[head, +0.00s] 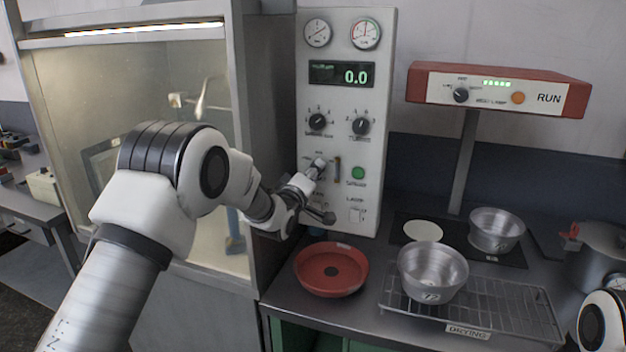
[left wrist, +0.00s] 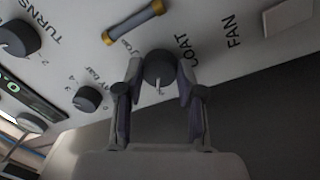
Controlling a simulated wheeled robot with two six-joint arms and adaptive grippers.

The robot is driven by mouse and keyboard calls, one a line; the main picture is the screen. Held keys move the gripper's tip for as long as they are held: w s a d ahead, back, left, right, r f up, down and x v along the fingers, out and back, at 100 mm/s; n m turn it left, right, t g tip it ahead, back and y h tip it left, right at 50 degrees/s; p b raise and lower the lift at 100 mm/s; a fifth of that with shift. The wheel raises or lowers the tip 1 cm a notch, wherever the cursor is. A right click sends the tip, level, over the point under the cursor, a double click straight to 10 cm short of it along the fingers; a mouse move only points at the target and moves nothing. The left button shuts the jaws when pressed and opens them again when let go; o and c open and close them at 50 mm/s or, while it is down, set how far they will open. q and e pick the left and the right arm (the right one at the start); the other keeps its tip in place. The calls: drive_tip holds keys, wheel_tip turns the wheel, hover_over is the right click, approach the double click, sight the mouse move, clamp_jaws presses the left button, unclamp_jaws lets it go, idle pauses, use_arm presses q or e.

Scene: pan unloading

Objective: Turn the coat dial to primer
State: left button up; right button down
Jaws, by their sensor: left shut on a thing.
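The coat dial (left wrist: 159,66) is a dark round knob with a pale pointer mark, next to the printed word COAT on the white control panel (left wrist: 205,50). My left gripper (left wrist: 159,82) has one finger on each side of the dial and is shut on it. In the head view my left gripper (head: 316,170) reaches the lower left of the panel (head: 345,90) and mostly covers the dial. The dial's position markings, including primer, cannot be read. My right gripper is not in view.
Other knobs (head: 319,121), a green button (head: 358,173) and a lamp switch (head: 356,215) are close by on the panel. Below are a red pan (head: 331,270), metal pans (head: 432,272) and a drying rack (head: 510,312). A glass-fronted booth (head: 100,90) stands left.

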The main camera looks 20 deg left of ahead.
use_arm(q)
drive_tip(key=shift+n, duration=0.5)
drive_tip(key=o, duration=1.2)
drive_tip(key=shift+w, duration=0.1)
drive_tip(key=shift+c, duration=0.2)
drive_tip(key=s+f, duration=0.1)
drive_tip(key=s, duration=1.1)
drive_tip(key=shift+a, duration=0.4)
